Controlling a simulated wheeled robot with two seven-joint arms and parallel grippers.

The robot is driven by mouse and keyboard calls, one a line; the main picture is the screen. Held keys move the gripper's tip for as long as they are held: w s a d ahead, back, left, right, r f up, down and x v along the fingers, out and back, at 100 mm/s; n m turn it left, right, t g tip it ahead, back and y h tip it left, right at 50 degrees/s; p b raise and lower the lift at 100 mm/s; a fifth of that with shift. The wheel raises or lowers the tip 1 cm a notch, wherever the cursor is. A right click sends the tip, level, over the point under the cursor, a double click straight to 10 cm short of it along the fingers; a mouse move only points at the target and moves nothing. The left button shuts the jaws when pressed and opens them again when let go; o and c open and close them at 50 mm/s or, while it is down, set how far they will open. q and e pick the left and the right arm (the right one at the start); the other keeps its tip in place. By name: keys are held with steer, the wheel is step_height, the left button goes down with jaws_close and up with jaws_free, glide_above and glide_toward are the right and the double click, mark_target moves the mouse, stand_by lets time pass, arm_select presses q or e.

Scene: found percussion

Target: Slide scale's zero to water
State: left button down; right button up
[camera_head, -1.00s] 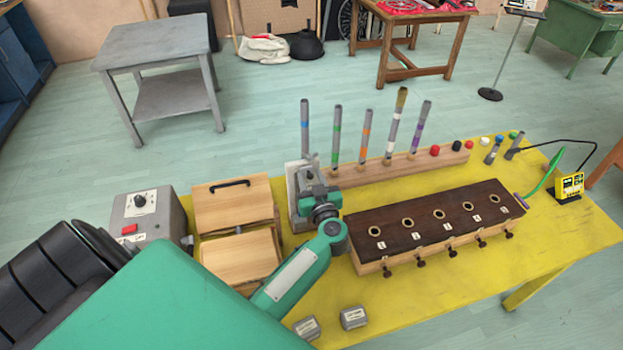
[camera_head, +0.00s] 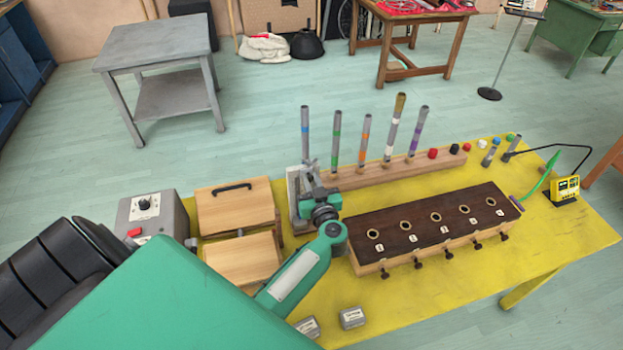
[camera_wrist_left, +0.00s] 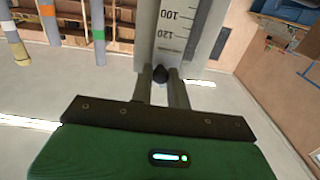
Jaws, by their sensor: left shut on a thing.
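The scale stands upright at the left end of the tube rack; its pale metal plate (camera_head: 295,190) shows edge-on in the head view, partly hidden by my arm. In the left wrist view the white scale (camera_wrist_left: 175,30) shows black marks 100 and 120. My left gripper (camera_head: 315,200) is at the front of this plate. In the wrist view its fingers (camera_wrist_left: 162,82) are shut on a small dark knob (camera_wrist_left: 160,74) just below the scale's lower end. The zero mark and any water level cannot be made out. My right gripper is not in view.
Several upright tubes with coloured bands stand in a wooden rack (camera_head: 400,168) behind a dark-topped wooden block (camera_head: 425,225) with holes. Wooden boxes (camera_head: 235,205) and a grey control box (camera_head: 150,215) are at left. Two small grey blocks (camera_head: 352,318) lie in front. The yellow table (camera_head: 440,290) is bare at front right.

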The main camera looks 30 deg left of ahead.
arm_select(q)
steer(key=shift+f, duration=0.1)
steer(key=c, duration=1.4)
jaws_free()
steer(key=shift+o, duration=0.2)
steer(key=p+v, duration=0.5)
steer(key=v, duration=0.9)
steer(key=shift+w, duration=0.1)
